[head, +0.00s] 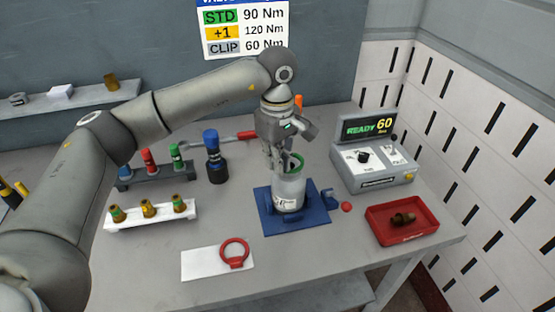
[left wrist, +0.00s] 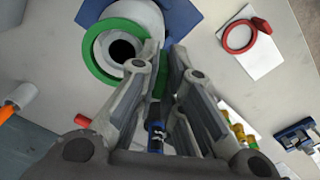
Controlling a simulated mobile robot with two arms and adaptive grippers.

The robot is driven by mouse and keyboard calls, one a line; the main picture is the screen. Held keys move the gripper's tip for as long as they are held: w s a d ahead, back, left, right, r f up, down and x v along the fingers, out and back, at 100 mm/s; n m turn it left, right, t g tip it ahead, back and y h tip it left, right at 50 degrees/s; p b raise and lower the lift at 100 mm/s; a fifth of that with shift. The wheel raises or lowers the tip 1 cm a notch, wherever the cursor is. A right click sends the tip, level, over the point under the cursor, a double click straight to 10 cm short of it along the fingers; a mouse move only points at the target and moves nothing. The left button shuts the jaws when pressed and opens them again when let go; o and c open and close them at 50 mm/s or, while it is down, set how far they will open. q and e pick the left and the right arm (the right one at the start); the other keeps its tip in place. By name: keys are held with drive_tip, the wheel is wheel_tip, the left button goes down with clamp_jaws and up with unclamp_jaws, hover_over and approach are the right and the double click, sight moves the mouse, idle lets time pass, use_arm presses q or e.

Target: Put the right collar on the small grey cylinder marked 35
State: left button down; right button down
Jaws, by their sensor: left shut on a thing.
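The small grey cylinder (head: 289,192) stands upright on a blue base (head: 266,218); the number on its label is too small to read. A green collar (head: 296,161) is at the cylinder's top. In the left wrist view the green collar (left wrist: 91,58) shows with the cylinder's pale top and dark hole (left wrist: 121,50) inside its outline. I cannot tell whether it sits around the neck or just above it. My left gripper (head: 277,166) points down and is shut on the collar's handle. A red collar (head: 235,251) lies on a white plate (head: 198,264). My right gripper is not in view.
A red tray (head: 408,238) with a brown fitting (head: 403,219) is at the right, before a grey console (head: 374,180) reading READY 60. Racks with coloured tools (head: 160,177) and brass fittings (head: 150,218) stand at the left. A red ball (head: 346,207) is beside the base.

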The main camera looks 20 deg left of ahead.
use_arm(q)
drive_tip(key=shift+f, duration=0.15)
drive_tip(key=shift+f+b, duration=0.35)
drive_tip(key=shift+b, duration=0.05)
drive_tip(key=shift+f, duration=0.3)
drive_tip(key=shift+f+b, duration=0.75)
drive_tip(key=shift+b, duration=0.15)
drive_tip(key=c, duration=1.5)
unclamp_jaws()
drive_tip(key=shift+s+r, duration=0.1)
drive_tip(key=shift+r, duration=0.1)
